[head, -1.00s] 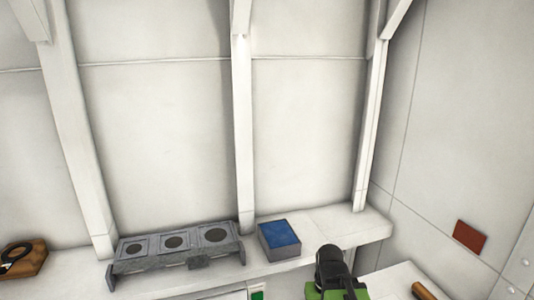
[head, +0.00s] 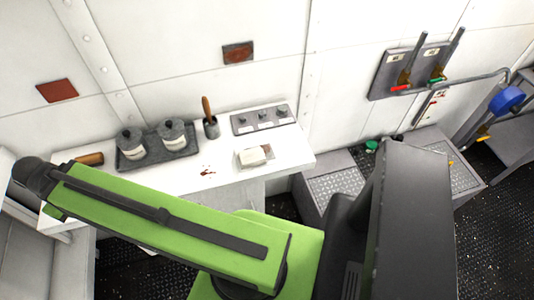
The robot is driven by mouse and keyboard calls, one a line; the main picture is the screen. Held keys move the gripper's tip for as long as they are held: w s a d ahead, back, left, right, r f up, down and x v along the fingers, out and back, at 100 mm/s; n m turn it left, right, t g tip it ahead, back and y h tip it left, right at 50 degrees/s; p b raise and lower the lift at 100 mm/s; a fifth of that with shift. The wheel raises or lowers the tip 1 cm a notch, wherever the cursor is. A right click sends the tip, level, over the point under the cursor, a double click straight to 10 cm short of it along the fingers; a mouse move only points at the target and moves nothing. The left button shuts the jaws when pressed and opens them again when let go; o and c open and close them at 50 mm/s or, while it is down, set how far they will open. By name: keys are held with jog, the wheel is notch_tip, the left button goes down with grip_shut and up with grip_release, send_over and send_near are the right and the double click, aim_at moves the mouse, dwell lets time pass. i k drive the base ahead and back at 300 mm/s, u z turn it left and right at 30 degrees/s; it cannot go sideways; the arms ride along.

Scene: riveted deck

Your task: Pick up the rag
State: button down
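A small off-white thing (head: 254,155) lies on a flat grey piece on the white counter (head: 190,180). It could be the folded rag, but it is too small to tell for sure. I see no other thing that looks like a rag. My green arm crosses the lower left in front of the counter and hides part of it. The fingers of my gripper do not show.
Two lidded canisters stand on a dark tray (head: 160,152). A dark cup (head: 210,128) holds a wooden-handled tool, and a grey knob panel (head: 262,119) sits at the back. Brown specks mark the counter. Levers (head: 408,70) and a pipe are on the right wall.

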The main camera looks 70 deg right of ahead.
aim_at(255, 156)
jog(key=z, duration=0.65)
jog(key=k, duration=0.5)
jog(key=z, duration=1.05)
jog(key=i, duration=0.5)
jog(key=z, duration=0.1)
